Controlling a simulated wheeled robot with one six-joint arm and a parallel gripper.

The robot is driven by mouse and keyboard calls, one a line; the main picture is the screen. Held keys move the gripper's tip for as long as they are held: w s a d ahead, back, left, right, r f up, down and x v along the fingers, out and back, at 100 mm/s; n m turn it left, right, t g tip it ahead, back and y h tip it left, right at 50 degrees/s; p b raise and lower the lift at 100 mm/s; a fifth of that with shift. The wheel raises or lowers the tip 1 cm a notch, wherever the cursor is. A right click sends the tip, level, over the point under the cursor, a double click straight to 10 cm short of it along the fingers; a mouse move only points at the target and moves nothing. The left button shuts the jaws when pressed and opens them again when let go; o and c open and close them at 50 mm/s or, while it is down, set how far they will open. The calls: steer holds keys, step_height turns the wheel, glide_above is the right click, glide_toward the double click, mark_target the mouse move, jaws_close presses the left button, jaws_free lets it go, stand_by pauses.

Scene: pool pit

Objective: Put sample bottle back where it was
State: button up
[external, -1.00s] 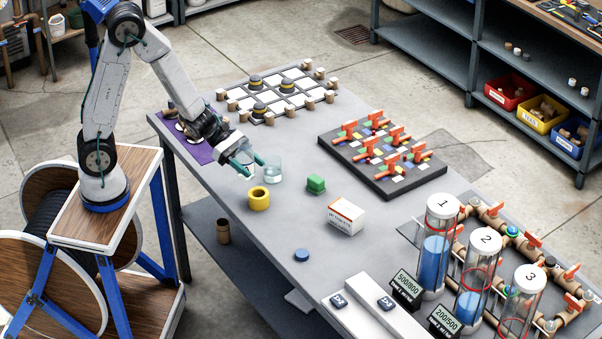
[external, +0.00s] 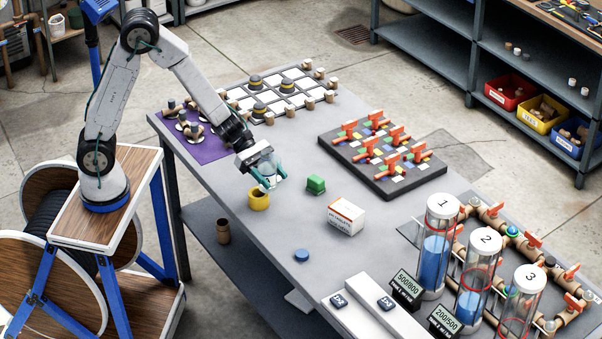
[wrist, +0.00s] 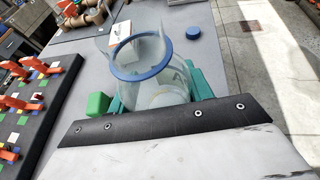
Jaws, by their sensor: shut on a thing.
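The sample bottle is a clear glass vessel (external: 274,169) near the middle of the table, just behind the yellow cup (external: 259,201). In the wrist view it appears as a clear body with a blue ring (wrist: 140,54). My gripper (external: 266,183) has teal fingers shut on the bottle, one on each side; it also shows in the wrist view (wrist: 158,92). The fingers partly hide the bottle. I cannot tell whether its base touches the table. A blue round cap (external: 302,255) lies toward the front of the table.
A green block (external: 316,184) and a white-and-orange box (external: 346,216) stand right of my gripper. A dark valve board (external: 383,158) lies farther right. A white grid board (external: 278,92) and purple mat (external: 207,148) are behind. Numbered cylinders (external: 438,245) stand front right.

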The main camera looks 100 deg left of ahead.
steer(key=w+d+r+m, duration=0.15)
steer(key=w+r, duration=0.25)
steer(key=w, duration=0.6)
steer(key=shift+n+h, duration=0.3)
steer(key=shift+n, duration=0.15)
steer(key=f, duration=1)
steer(key=shift+d+f, duration=0.1)
steer(key=shift+d, duration=0.1)
steer(key=shift+s+f, duration=0.1)
steer(key=o, duration=1.1)
steer(key=shift+c, duration=0.2)
